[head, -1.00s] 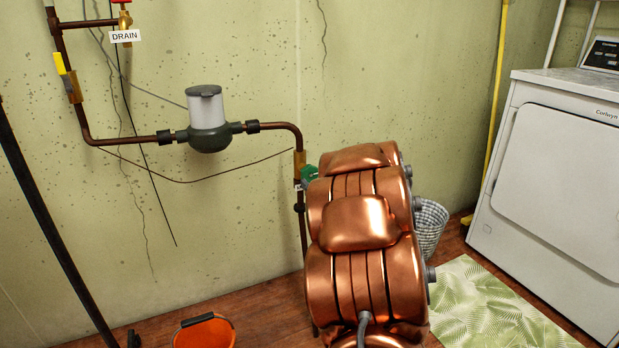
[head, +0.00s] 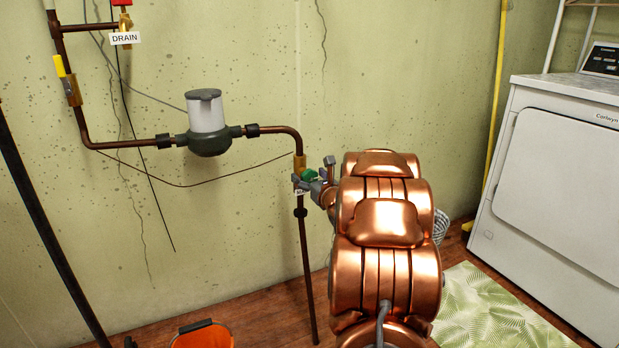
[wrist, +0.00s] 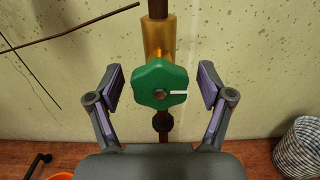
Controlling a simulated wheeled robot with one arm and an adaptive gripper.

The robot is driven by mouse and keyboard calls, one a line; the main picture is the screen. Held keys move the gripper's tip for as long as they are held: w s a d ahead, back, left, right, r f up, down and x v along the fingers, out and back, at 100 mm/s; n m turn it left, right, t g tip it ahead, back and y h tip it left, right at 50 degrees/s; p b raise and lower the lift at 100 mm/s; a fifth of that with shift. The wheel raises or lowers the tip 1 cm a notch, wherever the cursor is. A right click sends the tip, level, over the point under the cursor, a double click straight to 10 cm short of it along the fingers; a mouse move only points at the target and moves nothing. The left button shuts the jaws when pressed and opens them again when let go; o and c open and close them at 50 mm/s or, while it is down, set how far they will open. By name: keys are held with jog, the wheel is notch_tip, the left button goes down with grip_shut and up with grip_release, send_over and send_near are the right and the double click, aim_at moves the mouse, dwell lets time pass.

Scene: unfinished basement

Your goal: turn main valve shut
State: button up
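The main valve has a green lobed knob (wrist: 160,84) with a bolt at its centre and a white mark pointing right. It sits on a brass body (wrist: 158,36) on the vertical copper pipe. In the head view the green knob (head: 309,174) is partly hidden by my gripper (head: 315,180), and a label under it is mostly covered. In the wrist view my gripper (wrist: 160,88) is open, with one finger on each side of the knob. A visible gap separates each finger from the knob, and nothing is held.
A water meter (head: 207,125) sits on the pipe to the left, with a yellow-handled valve (head: 66,78) and a red-handled drain valve (head: 122,20) beyond. An orange bucket (head: 203,336) stands on the floor. A basket (head: 441,224), green mat (head: 490,308) and white dryer (head: 560,175) are at right.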

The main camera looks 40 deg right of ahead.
jog(key=c, duration=1.1)
jog(key=shift+c, duration=0.2)
